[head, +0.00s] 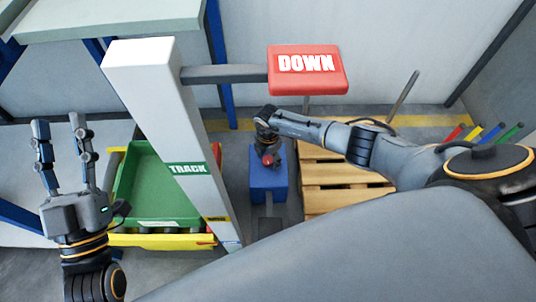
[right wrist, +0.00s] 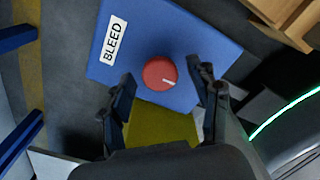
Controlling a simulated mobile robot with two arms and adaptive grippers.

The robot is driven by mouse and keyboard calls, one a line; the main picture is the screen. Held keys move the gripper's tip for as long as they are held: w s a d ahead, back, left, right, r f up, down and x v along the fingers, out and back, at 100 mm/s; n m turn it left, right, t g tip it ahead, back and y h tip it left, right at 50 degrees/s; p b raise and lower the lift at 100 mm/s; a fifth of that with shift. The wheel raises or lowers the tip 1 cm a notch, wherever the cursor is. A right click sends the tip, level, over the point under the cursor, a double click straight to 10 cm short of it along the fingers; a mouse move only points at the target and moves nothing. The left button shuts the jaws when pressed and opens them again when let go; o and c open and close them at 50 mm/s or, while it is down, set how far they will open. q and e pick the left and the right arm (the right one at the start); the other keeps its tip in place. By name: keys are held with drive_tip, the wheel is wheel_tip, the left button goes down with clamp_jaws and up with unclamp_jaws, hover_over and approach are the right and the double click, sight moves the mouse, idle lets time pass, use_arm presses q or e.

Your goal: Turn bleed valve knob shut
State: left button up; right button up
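The bleed valve knob is a round red knob (right wrist: 159,73) with a white mark on its lower right side. It sits on a blue block (right wrist: 205,45) with a white BLEED label (right wrist: 116,39). In the head view the knob (head: 267,160) shows on top of the blue block (head: 268,186). My right gripper (head: 266,148) is just above the block. In the right wrist view its fingers (right wrist: 163,85) are apart on either side of the knob, with no clear contact. My left gripper (head: 62,130) is raised at the left, open and empty.
A white post (head: 160,95) marked TRACK stands left of the block, with a red DOWN sign (head: 306,70) on its arm. A green tray (head: 150,190) is behind the post. A wooden pallet (head: 335,175) lies right of the block. Coloured bars (head: 485,133) are at far right.

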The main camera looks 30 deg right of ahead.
sight(268, 159)
wheel_tip(268, 159, up, 12)
idle(0.8)
idle(0.4)
